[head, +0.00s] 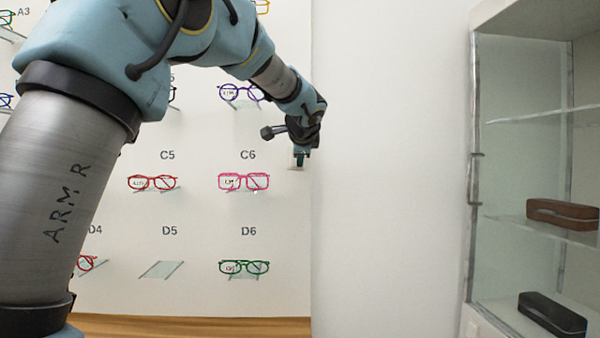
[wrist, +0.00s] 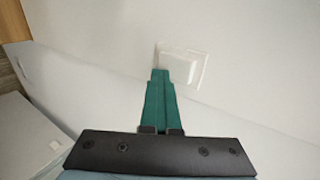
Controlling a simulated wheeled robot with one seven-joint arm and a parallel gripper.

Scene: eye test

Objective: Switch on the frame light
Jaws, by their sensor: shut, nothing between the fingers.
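A pale square wall plate that looks like the light switch (wrist: 190,66) is on the white wall in the wrist view. In the head view only a small part of the switch plate (head: 293,165) shows beside my gripper (head: 300,160), at the right end of the display wall. My gripper (wrist: 160,74) is shut and empty, its green fingers together. The fingertips overlap the plate's near left edge in the wrist view. I cannot tell whether they touch it, or whether the switch is on or off.
Coloured glasses, such as the pink pair (head: 244,182) under C6, sit on small holders on the display wall left of my gripper. The D5 holder (head: 162,270) is empty. A glass cabinet (head: 520,180) with a brown case (head: 562,213) and a black case (head: 552,315) stands at the right.

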